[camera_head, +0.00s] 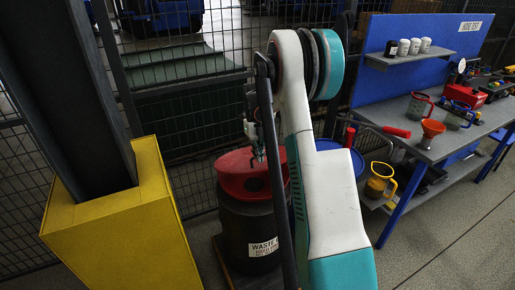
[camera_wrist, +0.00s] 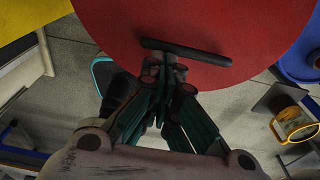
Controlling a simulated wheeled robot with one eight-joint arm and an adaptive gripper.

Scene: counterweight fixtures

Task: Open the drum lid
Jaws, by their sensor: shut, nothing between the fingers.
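The dark waste drum (camera_head: 245,225) stands behind my arm, with a white label on its side. Its red lid (camera_head: 232,178) is on top, and my arm covers its right part. I cannot tell whether the lid is slightly raised. In the wrist view the red lid (camera_wrist: 190,22) fills the top middle, with a dark bar handle (camera_wrist: 205,54) across its near edge. My gripper (camera_wrist: 165,72) is shut and empty, with its fingertips close to the handle's near side. I cannot tell whether they touch it. My gripper also shows above the lid in the head view (camera_head: 258,154).
A yellow post guard (camera_head: 120,225) stands left of the drum, and a mesh fence (camera_head: 190,110) runs behind it. A workbench (camera_head: 440,145) with jugs and a red funnel (camera_head: 431,130) is at right. A yellow jug (camera_head: 379,182) sits on its lower shelf. Floor at front right is clear.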

